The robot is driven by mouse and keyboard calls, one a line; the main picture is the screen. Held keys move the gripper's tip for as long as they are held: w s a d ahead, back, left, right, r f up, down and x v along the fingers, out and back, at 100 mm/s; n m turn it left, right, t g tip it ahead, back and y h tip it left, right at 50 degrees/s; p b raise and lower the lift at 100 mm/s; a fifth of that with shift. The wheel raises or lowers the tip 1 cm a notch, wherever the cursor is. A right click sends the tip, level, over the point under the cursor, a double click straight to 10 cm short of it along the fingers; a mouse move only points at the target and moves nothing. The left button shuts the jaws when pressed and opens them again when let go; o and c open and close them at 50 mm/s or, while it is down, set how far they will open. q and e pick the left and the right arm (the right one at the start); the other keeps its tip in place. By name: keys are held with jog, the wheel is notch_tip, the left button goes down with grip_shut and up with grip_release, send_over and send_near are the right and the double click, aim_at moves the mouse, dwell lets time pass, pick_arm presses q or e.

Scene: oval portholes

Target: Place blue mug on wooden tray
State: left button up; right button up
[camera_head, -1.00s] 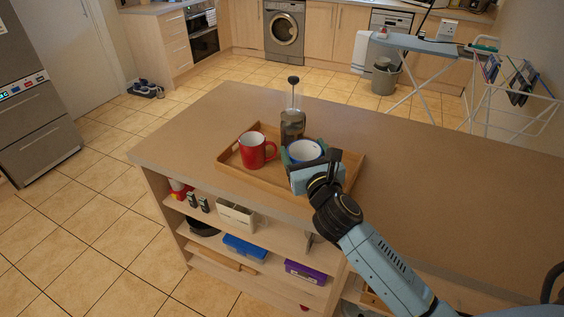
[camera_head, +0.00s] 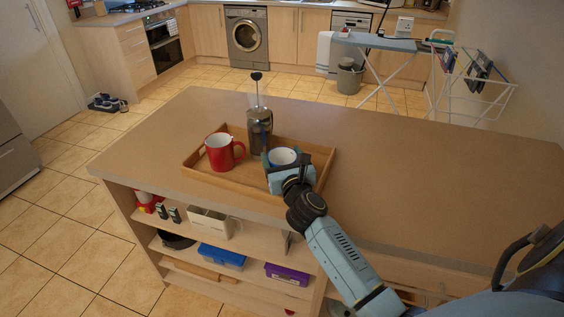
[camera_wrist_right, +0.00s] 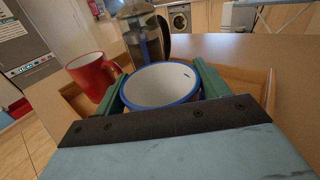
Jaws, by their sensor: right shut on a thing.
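The blue mug (camera_head: 283,156), white inside with a blue rim, is held upright in my right gripper (camera_head: 284,162), over the right part of the wooden tray (camera_head: 226,180). In the right wrist view the mug (camera_wrist_right: 160,86) sits between the two green fingers, one on each side. The gripper's body hides the mug's lower part in the head view, so I cannot tell whether its base touches the tray. My left gripper is out of view.
A red mug (camera_head: 222,153) stands in the tray's left part. A French press (camera_head: 259,128) stands behind the blue mug, close to it. The counter (camera_head: 420,170) is clear to the right. Shelves below hold a blue box (camera_head: 222,256) and a purple box (camera_head: 288,274).

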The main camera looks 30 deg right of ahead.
jog(key=shift+r, duration=0.15)
jog(key=shift+f, duration=0.2)
jog(key=o, duration=1.2)
jog(key=shift+c, duration=0.2)
jog(key=shift+r, duration=0.2)
jog(key=v, duration=1.2)
jog(key=shift+p, duration=0.3)
